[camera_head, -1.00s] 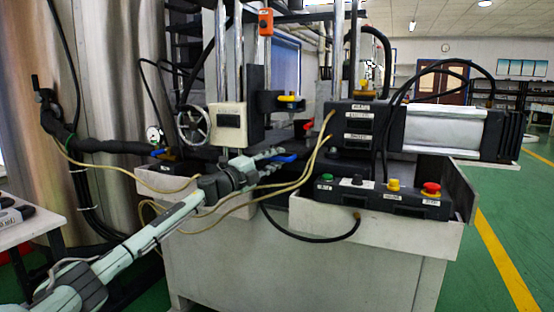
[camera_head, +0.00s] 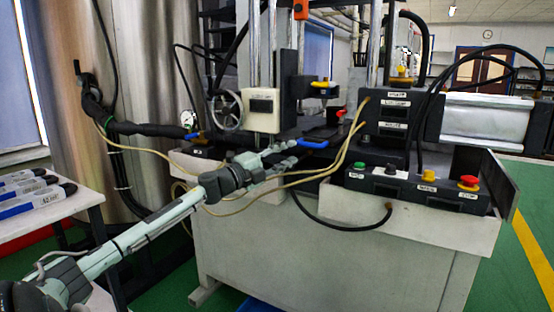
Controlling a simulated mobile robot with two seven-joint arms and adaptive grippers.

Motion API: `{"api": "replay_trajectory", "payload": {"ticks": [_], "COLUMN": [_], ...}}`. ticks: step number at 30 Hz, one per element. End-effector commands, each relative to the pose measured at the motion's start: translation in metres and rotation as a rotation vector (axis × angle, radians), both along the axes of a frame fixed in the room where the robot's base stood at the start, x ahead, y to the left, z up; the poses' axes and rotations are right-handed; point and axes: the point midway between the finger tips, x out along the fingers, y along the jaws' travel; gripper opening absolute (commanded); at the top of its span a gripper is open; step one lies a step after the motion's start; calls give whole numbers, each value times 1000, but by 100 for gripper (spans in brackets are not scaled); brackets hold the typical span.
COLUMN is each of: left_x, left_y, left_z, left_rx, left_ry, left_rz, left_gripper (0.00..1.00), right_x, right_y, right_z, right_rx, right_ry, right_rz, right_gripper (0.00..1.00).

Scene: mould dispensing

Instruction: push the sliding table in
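The moulding machine stands in the middle and right, with a white base (camera_head: 330,255). The dark sliding table seems to lie at its middle opening, behind my gripper; its edges are hard to make out. A blue handle (camera_head: 313,144) shows there. My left arm reaches in from the lower left, and my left gripper (camera_head: 289,153) is at the machine front, just left of and slightly below the blue handle. Contact with the table cannot be told. The fingers are small against dark parts, and their opening is unclear. My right gripper is out of view.
A control box with coloured buttons (camera_head: 418,187) is on the machine's right ledge. Beige hoses (camera_head: 320,172) cross close by my gripper. A handwheel (camera_head: 226,110) stands behind. A white side table (camera_head: 55,218) with marker-like items (camera_head: 38,201) is at left.

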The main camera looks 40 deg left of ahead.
Motion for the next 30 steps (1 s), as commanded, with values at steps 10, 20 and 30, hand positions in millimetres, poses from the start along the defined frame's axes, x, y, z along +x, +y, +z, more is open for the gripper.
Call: {"api": "replay_trajectory", "payload": {"ticks": [10, 20, 30], "left_x": [-33, -36, -36], "left_y": [6, 6, 6], "left_z": [-6, -6, -7], "left_rx": [1, 1, -1], "left_ry": [1, 0, 0], "left_rz": [1, 0, 2], "left_gripper": [34, 34, 34], "right_x": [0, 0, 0], "right_y": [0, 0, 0], "right_z": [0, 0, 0], "right_rx": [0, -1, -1], "right_ry": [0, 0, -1], "right_rz": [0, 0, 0], "right_gripper": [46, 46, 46]}}
